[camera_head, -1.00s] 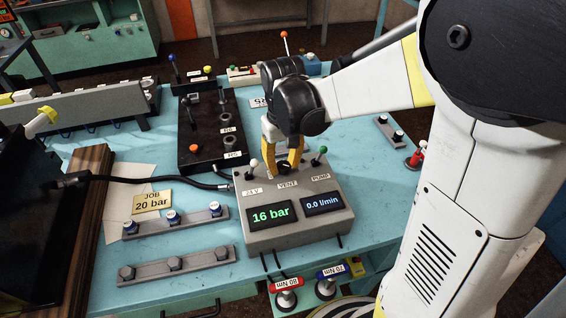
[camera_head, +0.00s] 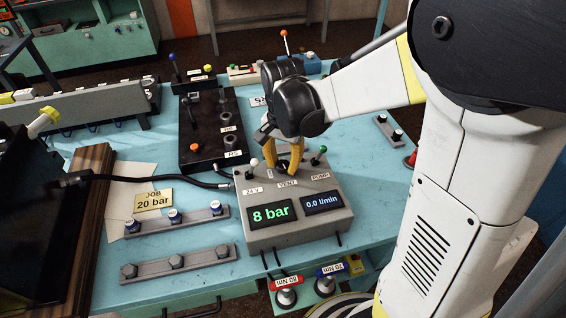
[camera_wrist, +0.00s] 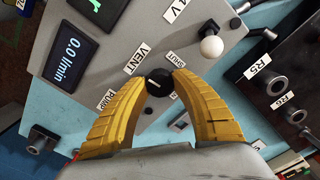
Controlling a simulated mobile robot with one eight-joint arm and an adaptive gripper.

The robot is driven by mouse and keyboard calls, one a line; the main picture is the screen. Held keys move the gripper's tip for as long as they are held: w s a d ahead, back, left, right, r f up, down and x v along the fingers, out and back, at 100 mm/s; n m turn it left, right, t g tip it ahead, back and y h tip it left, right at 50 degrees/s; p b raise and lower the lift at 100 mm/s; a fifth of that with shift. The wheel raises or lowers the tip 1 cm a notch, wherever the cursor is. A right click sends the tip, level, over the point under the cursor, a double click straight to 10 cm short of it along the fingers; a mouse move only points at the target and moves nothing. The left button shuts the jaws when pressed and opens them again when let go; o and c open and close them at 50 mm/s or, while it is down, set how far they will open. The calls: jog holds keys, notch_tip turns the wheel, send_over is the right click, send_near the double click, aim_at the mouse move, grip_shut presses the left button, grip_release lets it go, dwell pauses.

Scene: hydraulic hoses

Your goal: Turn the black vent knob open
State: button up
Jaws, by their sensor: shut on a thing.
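The black vent knob (camera_wrist: 159,82) sits on the grey control box (camera_head: 262,236), by the VENT label (camera_wrist: 139,58). My gripper (camera_head: 286,168) reaches down from above, and its yellow fingers are shut on the knob. In the wrist view the fingertips (camera_wrist: 160,81) touch the knob from both sides. A pale line on the knob's top points roughly along the gap between the SHUT label (camera_wrist: 177,59) and the fingers. The pressure display (camera_head: 272,213) reads 8 bar. The flow display (camera_head: 323,202) reads 0.0 l/min.
A white-tipped lever (camera_head: 254,163) and a green-tipped PUMP lever (camera_head: 322,150) flank the knob. A black block (camera_head: 205,150) with ports stands behind the box. A JOB 20 bar card (camera_head: 153,201) lies at left.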

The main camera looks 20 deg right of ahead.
aim_at(283, 164)
jog(key=shift+m, duration=0.6)
jog(key=o, duration=1.2)
notch_tip(283, 164, up, 12)
